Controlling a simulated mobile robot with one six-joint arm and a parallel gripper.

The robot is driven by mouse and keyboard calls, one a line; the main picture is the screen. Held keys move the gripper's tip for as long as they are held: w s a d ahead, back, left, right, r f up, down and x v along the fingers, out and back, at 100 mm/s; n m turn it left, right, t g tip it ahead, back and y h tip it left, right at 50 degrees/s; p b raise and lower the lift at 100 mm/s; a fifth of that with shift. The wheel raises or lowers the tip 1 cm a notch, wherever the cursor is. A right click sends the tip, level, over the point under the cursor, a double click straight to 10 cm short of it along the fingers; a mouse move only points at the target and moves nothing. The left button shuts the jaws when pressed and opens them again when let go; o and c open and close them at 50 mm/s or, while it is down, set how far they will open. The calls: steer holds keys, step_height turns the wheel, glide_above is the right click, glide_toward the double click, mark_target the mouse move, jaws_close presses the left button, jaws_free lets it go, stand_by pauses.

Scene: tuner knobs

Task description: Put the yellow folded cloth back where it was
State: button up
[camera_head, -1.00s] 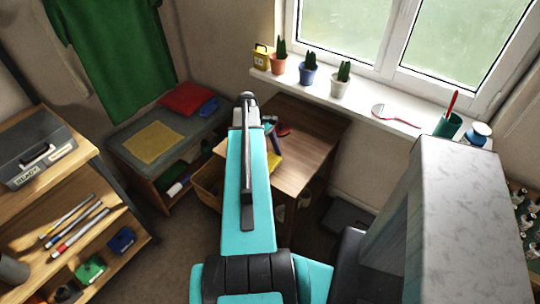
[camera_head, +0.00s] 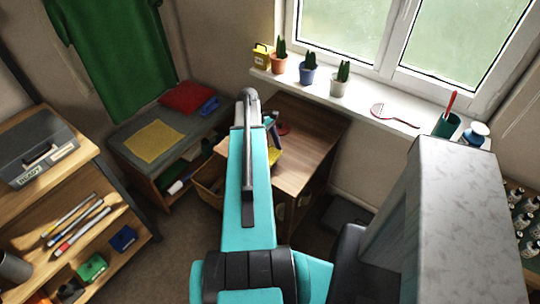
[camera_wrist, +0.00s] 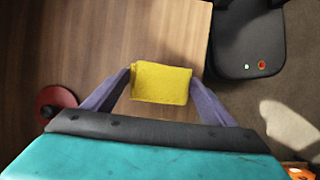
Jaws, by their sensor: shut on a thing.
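The yellow folded cloth (camera_wrist: 161,83) is between the two purple fingers of my gripper (camera_wrist: 161,84) in the wrist view, with a finger against each side. My gripper is shut on it, above the wooden desk top (camera_wrist: 90,40). I cannot tell how high above the desk it is. In the head view, part of the cloth (camera_head: 275,156) shows just right of my teal arm, which hides the rest. Another flat yellow piece (camera_head: 154,141) lies on the grey top of the low bench (camera_head: 188,124) at the left.
A red round thing with a dark middle (camera_wrist: 55,102) is on the desk, left of my gripper. A red folded cloth (camera_head: 187,97) and a blue item (camera_head: 209,105) lie on the bench. A windowsill (camera_head: 365,111) with potted cacti runs behind the desk. A dark seat-like object (camera_wrist: 248,38) stands beside the desk.

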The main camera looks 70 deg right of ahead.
steer(key=shift+f+p, duration=0.45)
steer(key=shift+f, duration=0.95)
steer(key=shift+f, duration=0.1)
steer(key=o, duration=0.9)
steer(key=shift+o, duration=0.2)
steer(key=shift+r, duration=0.25)
steer(key=b+v, duration=0.3)
steer(key=v, duration=0.8)
steer(key=shift+w+r, duration=0.25)
steer(key=shift+r, duration=0.1)
